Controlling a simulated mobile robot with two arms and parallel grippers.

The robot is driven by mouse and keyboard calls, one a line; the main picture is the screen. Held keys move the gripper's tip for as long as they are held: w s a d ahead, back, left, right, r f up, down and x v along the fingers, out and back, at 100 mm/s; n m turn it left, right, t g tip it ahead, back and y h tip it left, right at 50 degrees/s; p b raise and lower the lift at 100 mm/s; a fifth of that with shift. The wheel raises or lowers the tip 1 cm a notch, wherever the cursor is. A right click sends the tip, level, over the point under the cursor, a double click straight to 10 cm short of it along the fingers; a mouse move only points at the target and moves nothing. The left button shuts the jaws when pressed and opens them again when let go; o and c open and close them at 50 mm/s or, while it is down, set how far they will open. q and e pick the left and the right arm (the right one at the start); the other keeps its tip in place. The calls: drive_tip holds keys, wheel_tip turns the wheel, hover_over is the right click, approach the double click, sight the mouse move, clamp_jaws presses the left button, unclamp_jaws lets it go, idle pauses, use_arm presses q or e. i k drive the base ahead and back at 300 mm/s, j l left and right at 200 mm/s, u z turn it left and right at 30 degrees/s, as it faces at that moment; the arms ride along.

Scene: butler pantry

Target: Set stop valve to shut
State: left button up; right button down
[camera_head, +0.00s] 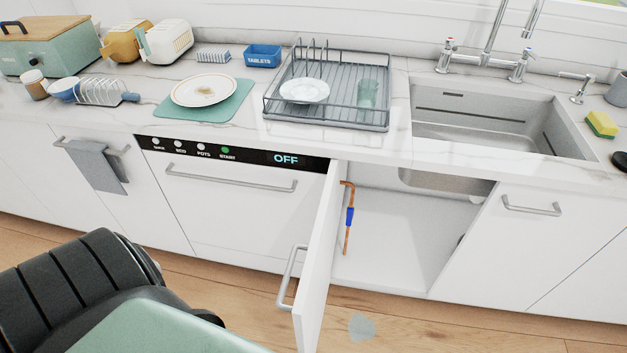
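A copper pipe (347,240) stands upright inside the open cabinet under the sink, close to the left wall. A small blue part (350,217) sits on the pipe and runs along it; it looks like the stop valve's handle, but it is too small to read its setting surely. The cabinet door (318,270) stands open, swung out toward me, with a bar handle (291,277) on its left face. Neither of my grippers is in view.
A puddle-like grey patch (362,327) lies on the wooden floor before the cabinet. The dishwasher panel (235,153) reads OFF. A dish rack (330,120) and the sink (480,115) are above. The cabinet floor (390,255) looks mostly clear. Dark and green parts at lower left seem mine.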

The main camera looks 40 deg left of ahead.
sight(350, 210)
drive_tip(key=u, duration=0.85)
drive_tip(key=l, duration=0.1)
